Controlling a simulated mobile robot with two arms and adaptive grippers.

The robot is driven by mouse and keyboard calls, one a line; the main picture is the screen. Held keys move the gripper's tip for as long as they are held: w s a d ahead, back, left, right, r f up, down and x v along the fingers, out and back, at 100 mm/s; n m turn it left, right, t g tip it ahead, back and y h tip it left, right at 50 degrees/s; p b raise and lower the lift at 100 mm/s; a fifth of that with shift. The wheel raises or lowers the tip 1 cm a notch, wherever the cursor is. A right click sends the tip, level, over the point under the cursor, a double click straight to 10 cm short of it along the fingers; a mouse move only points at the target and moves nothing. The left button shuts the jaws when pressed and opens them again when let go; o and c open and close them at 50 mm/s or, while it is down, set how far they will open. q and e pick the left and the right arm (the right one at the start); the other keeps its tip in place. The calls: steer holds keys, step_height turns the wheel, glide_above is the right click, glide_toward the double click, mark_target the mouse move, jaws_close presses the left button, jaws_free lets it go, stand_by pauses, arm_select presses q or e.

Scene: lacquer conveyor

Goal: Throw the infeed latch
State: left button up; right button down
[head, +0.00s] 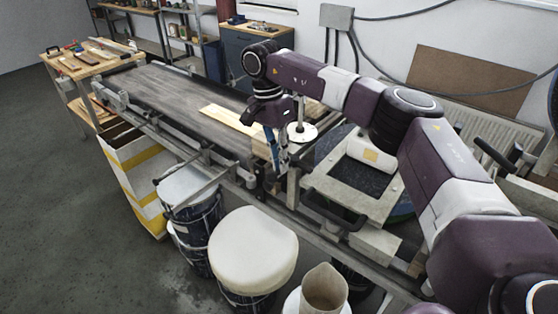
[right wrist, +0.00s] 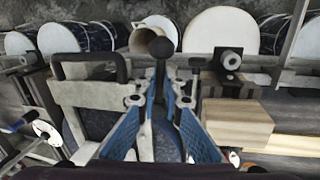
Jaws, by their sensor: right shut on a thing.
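My right gripper (head: 277,168) reaches down at the conveyor's near rail, beside the end of the pale board. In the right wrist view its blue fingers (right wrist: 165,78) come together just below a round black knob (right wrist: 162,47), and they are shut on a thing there. This looks like the infeed latch's lever, but the fingers hide most of it. A smaller black-topped fitting (right wrist: 196,62) stands just right of the fingertips. In the head view I cannot make out the latch behind the gripper. My left gripper is not in view.
The pale board (head: 232,121) lies on the dark conveyor belt (head: 170,92). A framed unit with a black handle (head: 335,214) stands right of the gripper. A white-lidded bucket (head: 253,248) and a jug (head: 324,288) stand in front. Open floor lies at the left.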

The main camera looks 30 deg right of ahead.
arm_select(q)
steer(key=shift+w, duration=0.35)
arm_select(e)
steer(key=shift+s+n, duration=0.2)
steer(key=shift+n, duration=0.2)
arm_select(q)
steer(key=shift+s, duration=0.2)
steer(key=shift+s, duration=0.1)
arm_select(e)
steer(key=c, duration=2)
jaws_free()
steer(key=shift+c, duration=0.2)
steer(key=shift+r, duration=0.1)
step_height(320, 180, up, 12)
steer(key=w, duration=0.2)
steer(key=shift+a+f, duration=0.2)
steer(key=shift+a, duration=0.2)
